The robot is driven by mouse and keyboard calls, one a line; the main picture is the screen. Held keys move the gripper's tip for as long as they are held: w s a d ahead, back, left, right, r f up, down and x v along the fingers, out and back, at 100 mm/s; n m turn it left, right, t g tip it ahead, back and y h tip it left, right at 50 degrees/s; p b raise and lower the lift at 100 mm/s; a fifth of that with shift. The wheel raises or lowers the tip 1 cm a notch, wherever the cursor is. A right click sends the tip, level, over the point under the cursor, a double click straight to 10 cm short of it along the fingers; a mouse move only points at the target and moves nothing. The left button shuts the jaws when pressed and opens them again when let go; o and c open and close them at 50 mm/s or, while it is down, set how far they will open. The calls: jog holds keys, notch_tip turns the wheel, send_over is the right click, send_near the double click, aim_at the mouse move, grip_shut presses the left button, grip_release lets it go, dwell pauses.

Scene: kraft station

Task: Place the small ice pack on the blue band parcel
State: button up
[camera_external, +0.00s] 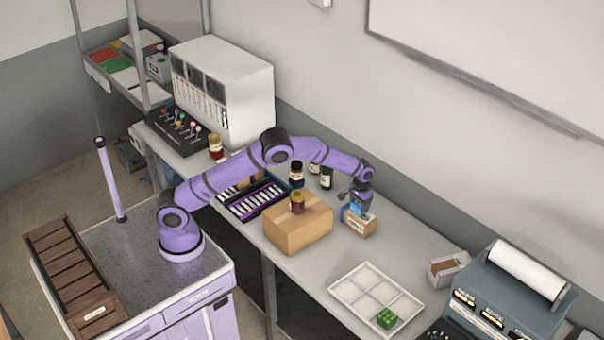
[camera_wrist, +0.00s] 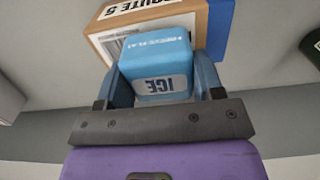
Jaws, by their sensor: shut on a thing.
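The small ice pack (camera_wrist: 160,62) is a light-blue block with a white ICE label. My gripper (camera_wrist: 163,80) is shut on it, with a blue finger on either side. The blue band parcel (camera_wrist: 198,22) is a small cardboard box with a ROUTE 5 label and a blue band, seen behind the ice pack in the wrist view. In the external view my gripper (camera_external: 355,200) is over this parcel (camera_external: 361,227), which sits on the bench. Whether the ice pack touches the parcel's top I cannot tell.
A larger cardboard box (camera_external: 297,230) with a jar (camera_external: 297,202) on top stands left of the parcel. A white divided tray (camera_external: 350,289) with a green block (camera_external: 387,318) lies in front. Bare bench surrounds the parcel's right side.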

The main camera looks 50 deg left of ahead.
jog(key=shift+f, duration=0.3)
jog(key=shift+f, duration=0.15)
jog(key=o, duration=1)
